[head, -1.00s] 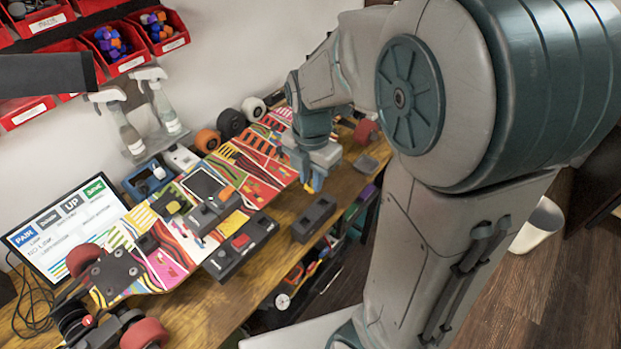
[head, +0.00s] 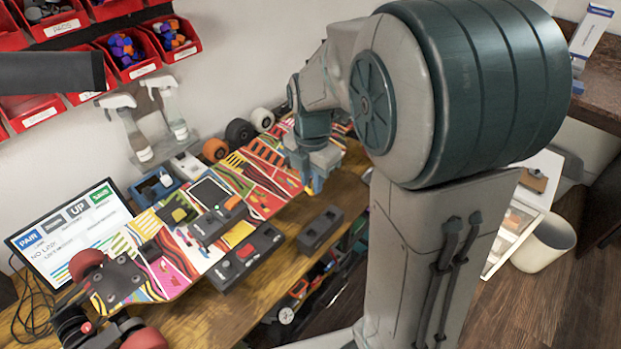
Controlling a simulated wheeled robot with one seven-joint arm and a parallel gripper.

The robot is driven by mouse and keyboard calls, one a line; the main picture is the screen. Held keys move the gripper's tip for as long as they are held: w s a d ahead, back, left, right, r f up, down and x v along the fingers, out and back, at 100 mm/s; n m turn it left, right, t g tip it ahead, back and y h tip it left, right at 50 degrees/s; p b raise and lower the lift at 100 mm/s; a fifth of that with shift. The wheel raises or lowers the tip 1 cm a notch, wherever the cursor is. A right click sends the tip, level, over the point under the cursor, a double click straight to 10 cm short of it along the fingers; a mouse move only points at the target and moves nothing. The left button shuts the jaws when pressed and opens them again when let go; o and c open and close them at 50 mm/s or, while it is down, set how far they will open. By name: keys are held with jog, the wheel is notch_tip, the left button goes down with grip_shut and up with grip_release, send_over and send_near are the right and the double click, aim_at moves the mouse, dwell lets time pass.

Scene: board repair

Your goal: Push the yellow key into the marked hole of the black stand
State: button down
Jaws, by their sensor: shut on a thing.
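My gripper (head: 311,184) points down beside the near edge of the colourful board, in the right half of the head view. It is shut on a small yellow piece, the yellow key (head: 309,190), of which only a little shows between the fingertips. The black stand (head: 320,229) is a dark block with recesses in its top, on the wooden bench just in front of and below the gripper. The key is apart from the stand in the picture. The marked hole is too small to make out.
A dark box with a red button (head: 245,257) is left of the stand. A monitor (head: 70,232), spray bottles (head: 170,112) and red bins (head: 125,55) are behind. A white bin (head: 545,243) stands right.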

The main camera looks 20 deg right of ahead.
jog(key=shift+f+b, duration=5.7)
jog(key=shift+f, duration=1.05)
jog(key=shift+f+b, duration=1.7)
jog(key=c, duration=0.9)
grip_release()
